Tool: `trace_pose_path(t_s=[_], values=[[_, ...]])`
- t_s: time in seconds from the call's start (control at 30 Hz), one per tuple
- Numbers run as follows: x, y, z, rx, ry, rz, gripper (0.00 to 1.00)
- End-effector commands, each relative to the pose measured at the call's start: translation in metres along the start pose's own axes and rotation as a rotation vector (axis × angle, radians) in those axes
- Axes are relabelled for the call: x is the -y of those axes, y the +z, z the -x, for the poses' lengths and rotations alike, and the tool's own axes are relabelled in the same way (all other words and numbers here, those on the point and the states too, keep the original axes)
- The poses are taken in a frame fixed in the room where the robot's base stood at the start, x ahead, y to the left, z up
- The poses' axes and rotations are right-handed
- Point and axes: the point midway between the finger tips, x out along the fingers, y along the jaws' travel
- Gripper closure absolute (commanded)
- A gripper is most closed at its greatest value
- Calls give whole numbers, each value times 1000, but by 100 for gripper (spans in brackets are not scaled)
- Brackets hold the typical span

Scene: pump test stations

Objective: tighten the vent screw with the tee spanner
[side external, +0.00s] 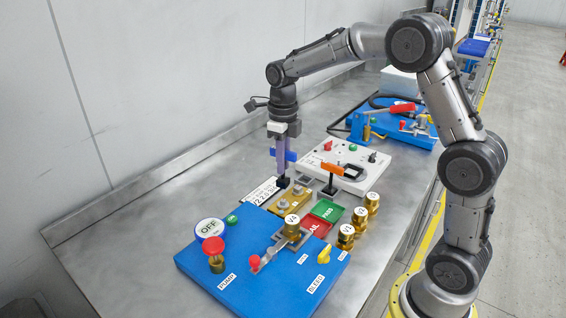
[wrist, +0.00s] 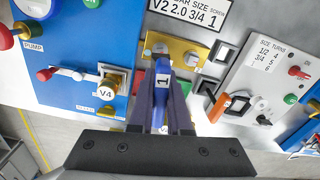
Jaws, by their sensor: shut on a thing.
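My gripper (side external: 284,150) is shut on a blue tee spanner (side external: 291,155), whose handle bears a "1" in the wrist view (wrist: 163,82). The spanner hangs upright, its black socket end (side external: 283,182) low near the far end of a brass block (side external: 291,203). The block (wrist: 178,45) carries two screw heads, one at the left (wrist: 159,48) and one at the right (wrist: 190,58). I cannot tell whether the socket touches a screw. A second tee spanner with an orange handle (side external: 331,168) stands upright to the right, apart from my gripper.
A white card (side external: 262,191) reads bar, size and screw values, including "V2 2.0 3/4 1". The blue pump board (side external: 210,268) lies in front. Green (side external: 331,213) and red (side external: 313,226) trays and several brass cylinders (side external: 346,237) stand right. A white panel (side external: 350,160) is behind.

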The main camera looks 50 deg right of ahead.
Motion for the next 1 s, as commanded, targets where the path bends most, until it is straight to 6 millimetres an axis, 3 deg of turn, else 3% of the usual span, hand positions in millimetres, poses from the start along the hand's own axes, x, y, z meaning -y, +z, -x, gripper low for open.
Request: trace_pose_path(t_s=[0.27, 1.0], values=[[0, 0, 5, 1, -1, 146, 100], [0, 0, -42, 1, -1, 145, 100]])
